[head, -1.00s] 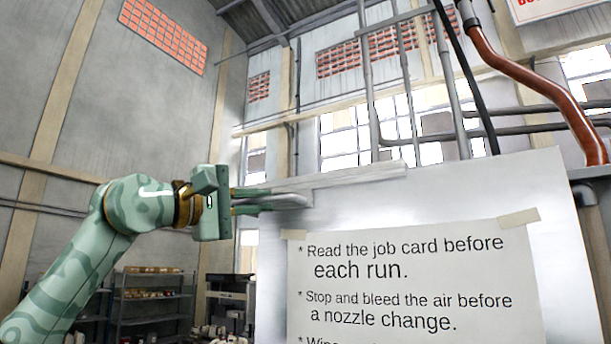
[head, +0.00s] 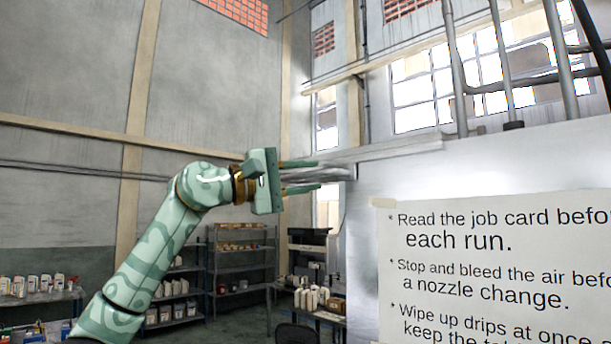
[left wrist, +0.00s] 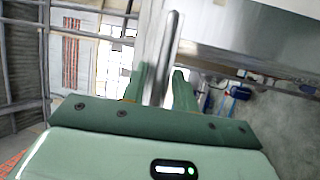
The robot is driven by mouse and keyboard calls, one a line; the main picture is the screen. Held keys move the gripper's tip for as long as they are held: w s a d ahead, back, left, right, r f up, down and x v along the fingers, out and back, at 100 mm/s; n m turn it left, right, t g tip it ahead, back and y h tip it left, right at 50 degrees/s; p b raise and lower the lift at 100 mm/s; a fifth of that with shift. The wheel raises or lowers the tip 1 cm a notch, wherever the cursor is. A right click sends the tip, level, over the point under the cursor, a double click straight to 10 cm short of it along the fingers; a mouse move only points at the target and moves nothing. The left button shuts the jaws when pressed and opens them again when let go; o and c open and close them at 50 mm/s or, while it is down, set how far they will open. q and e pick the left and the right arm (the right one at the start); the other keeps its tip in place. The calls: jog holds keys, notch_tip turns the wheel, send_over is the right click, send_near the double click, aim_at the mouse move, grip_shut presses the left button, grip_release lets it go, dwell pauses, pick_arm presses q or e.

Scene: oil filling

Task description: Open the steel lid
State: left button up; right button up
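In the left wrist view the bar runs between the two fingertips (left wrist: 160,85). My right gripper is not in view.
Metal shelves (head: 240,262) with boxes and bottles stand behind, on the left. A low table (head: 325,312) with white bottles is left of the lid. Pipes (head: 500,60) run above the lid on the right.

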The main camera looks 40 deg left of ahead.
pick_arm(q)
jog(key=shift+s+a+f+b, duration=0.15)
jog(key=shift+s+a+b, duration=0.15)
jog(key=shift+s, duration=0.2)
jog(key=b+v, duration=0.3)
jog(key=v, duration=1.2)
jog(key=shift+b, duration=0.35)
jog(key=shift+s, duration=0.1)
